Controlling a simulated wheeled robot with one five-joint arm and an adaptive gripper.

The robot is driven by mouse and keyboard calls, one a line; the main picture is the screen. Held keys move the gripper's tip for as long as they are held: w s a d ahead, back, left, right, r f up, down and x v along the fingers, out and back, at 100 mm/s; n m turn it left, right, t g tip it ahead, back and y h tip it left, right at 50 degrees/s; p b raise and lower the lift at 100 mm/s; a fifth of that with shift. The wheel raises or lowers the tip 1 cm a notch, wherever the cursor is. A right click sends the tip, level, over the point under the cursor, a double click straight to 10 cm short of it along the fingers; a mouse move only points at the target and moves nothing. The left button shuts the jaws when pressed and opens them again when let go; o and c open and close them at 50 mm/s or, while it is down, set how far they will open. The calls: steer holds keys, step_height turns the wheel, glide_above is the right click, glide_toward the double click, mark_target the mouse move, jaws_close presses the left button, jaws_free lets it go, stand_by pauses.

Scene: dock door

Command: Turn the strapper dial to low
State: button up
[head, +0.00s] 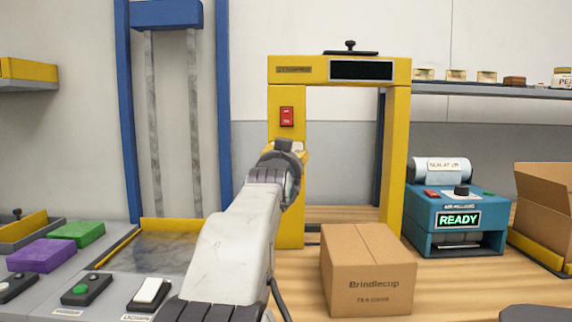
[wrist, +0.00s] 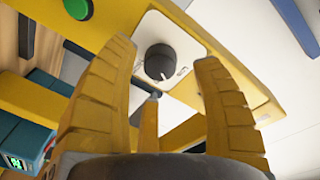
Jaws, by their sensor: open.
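The strapper (head: 340,72) is a yellow arch with a dark display across its top. Its dial is a dark round knob (wrist: 159,61) on a pale plate (wrist: 186,40) in the wrist view. A white mark shows at the knob's lower edge, and small label marks beside it are too small to read. My gripper (wrist: 163,54) is open and empty, with a yellow finger on either side of the dial in the picture; contact cannot be told. In the head view my gripper (head: 286,152) is at the arch's left post and hides the dial.
A red switch (head: 286,116) sits on the post above my gripper. A green button (wrist: 77,8) shows near the dial. A Brindlecup carton (head: 368,275) stands before the arch. A teal printer (head: 455,243) reading READY is to the right. Green (head: 77,234) and purple (head: 41,255) blocks lie left.

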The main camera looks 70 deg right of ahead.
steer(key=shift+x, duration=1.25)
steer(key=shift+c, duration=0.3)
jaws_close()
steer(key=shift+n+h+b, duration=0.3)
steer(key=shift+n+b, duration=0.5)
steer(key=shift+n, duration=2.1)
